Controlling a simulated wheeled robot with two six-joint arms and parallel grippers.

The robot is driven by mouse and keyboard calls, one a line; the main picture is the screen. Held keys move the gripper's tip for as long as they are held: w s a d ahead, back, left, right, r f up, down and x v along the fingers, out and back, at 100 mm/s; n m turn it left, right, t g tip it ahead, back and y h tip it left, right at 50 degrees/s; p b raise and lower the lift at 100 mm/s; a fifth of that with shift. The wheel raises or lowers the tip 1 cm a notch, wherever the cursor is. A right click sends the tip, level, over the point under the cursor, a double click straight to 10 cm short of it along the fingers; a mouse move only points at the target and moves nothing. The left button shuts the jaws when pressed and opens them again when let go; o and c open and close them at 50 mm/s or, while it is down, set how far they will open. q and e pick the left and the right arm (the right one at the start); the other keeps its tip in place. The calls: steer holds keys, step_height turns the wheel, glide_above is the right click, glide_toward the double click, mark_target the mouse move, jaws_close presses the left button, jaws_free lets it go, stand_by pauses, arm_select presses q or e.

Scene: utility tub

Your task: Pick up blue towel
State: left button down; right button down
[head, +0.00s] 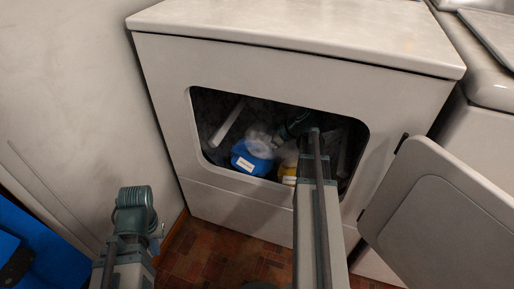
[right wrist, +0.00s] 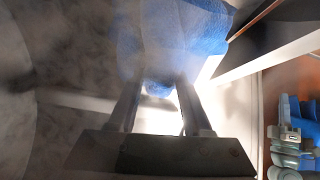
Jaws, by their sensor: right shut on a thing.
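The blue towel (head: 249,156) is inside the open white dryer (head: 235,205), near the lower left of its opening, with a white label on its front. My right arm reaches in through the opening, and its gripper (head: 282,136) is at the towel's right. In the right wrist view, the blue cloth of the towel (right wrist: 185,30) fills the space beyond and between the fingers, and the right gripper (right wrist: 157,88) is shut on it. My left gripper (head: 135,203) is outside the dryer at the lower left, away from the towel; its jaw opening is unclear.
A yellow item (head: 289,173) and whitish, translucent cloth lie beside the towel in the drum. The dryer door (head: 440,220) stands open at the right. A blue object (head: 35,250) is at the lower left. A wall (head: 65,95) stands left of the dryer.

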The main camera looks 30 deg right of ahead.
step_height(320, 180, up, 10)
steer(key=p, duration=0.8)
steer(key=shift+f+p, duration=0.25)
steer(key=shift+p, duration=0.15)
steer(key=shift+s+f, duration=0.1)
